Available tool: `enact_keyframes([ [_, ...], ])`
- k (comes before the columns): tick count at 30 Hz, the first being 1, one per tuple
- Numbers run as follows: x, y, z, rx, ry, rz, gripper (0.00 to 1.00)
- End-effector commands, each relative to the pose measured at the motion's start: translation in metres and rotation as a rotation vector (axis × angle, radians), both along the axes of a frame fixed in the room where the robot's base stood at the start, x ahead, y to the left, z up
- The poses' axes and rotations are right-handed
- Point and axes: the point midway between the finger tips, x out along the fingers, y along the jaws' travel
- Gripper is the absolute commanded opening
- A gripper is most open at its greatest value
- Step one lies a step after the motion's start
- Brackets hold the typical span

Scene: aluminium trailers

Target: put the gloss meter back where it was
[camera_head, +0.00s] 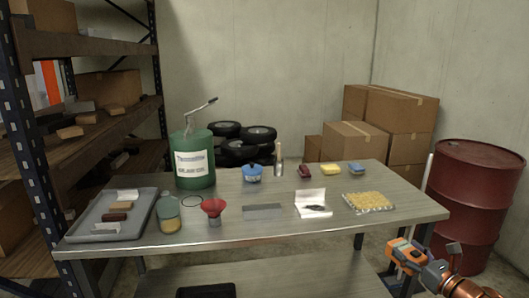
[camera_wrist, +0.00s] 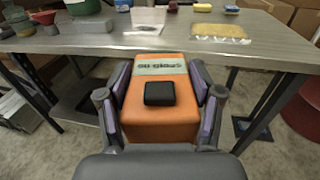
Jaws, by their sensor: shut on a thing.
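The gloss meter (camera_wrist: 160,100) is an orange box with a grey lettered label and a black rectangular part on its face. My gripper (camera_wrist: 160,105) is shut on it, one finger along each side. In the head view the gloss meter (camera_head: 404,254) shows as an orange shape at the end of my arm, off the table's right front edge, with my gripper (camera_head: 412,262) around it. The workbench (camera_head: 280,229) has a grey metal top. In the wrist view the bench edge lies just beyond the meter's far end; I cannot tell the gap.
The bench holds a grey tray (camera_head: 91,226), a green drum (camera_head: 194,166), a red funnel (camera_head: 213,208), a blue pot (camera_head: 252,173), a white sheet (camera_head: 311,199) and a yellow-filled bag (camera_head: 367,201). The right front corner is bare. A red barrel (camera_head: 474,200) stands right of the bench.

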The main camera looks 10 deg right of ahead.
Motion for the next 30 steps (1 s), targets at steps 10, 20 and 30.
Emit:
enact_keyframes([
  [10,0.064,0.101,-0.017,0.001,0.005,0.259,0.13],
  [20,0.102,0.209,-0.033,-0.002,0.005,0.509,0.13],
  [30,0.115,0.306,-0.044,0.001,-0.001,0.721,0.13],
])
